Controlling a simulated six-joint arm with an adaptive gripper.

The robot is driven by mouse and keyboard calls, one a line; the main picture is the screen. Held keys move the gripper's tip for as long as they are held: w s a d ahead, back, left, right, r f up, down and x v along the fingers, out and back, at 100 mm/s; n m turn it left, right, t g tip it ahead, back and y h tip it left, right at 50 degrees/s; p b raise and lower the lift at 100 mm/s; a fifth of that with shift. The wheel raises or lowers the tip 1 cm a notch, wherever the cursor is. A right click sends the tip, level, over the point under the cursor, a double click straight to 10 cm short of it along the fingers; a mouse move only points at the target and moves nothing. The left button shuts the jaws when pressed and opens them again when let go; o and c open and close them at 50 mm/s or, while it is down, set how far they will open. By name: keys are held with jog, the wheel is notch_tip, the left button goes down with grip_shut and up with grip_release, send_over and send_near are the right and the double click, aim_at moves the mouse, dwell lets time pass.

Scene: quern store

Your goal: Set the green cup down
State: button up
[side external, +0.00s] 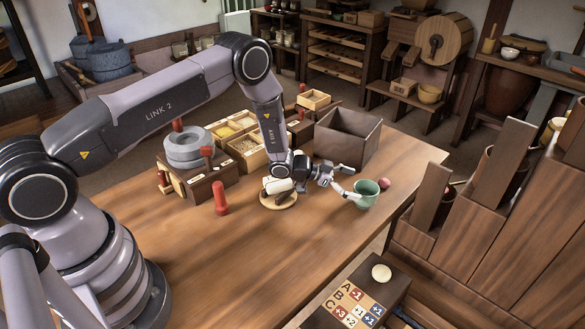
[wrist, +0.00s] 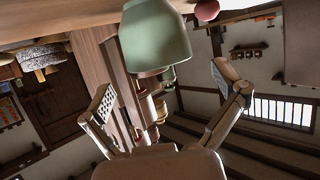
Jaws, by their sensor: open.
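The green cup (side external: 367,195) stands upright on the wooden table near its right edge. It also shows at the top of the wrist view (wrist: 155,38), where the picture is turned over and the table is at the top. My gripper (side external: 350,182) is low over the table, just left of the cup. Its two fingers are spread wide with nothing held between them, as the wrist view shows too (wrist: 163,80). One fingertip looks very close to the cup's side; I cannot tell whether it touches.
A small red ball (side external: 384,183) lies right behind the cup. A round wooden board (side external: 279,205) is under my wrist. A dark open box (side external: 347,139) stands behind, and a red peg (side external: 220,198) stands to the left. The table's front is clear.

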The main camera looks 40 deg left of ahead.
notch_tip(320, 180, up, 7)
jog(key=shift+w+r, duration=0.1)
jog(key=shift+w, duration=0.05)
jog(key=a+r+n+t+y, duration=0.1)
jog(key=a+r+y, duration=0.2)
jog(key=r, duration=0.5)
jog(key=a+r+n+y, duration=0.1)
jog(key=a+r+y, duration=0.1)
jog(key=a+r, duration=0.35)
jog(key=s+a+r+n+y, duration=0.3)
jog(key=s+a+r+y, duration=0.1)
jog(key=s+r, duration=0.75)
jog(key=s+r+n+g, duration=0.2)
jog(key=s, duration=1.3)
jog(key=s+r+n+g, duration=0.2)
jog(key=s+g, duration=0.1)
jog(key=s, duration=1.2)
jog(key=shift+s+a+y, duration=0.25)
jog(key=shift+a+y, duration=0.1)
jog(key=shift+y, duration=0.05)
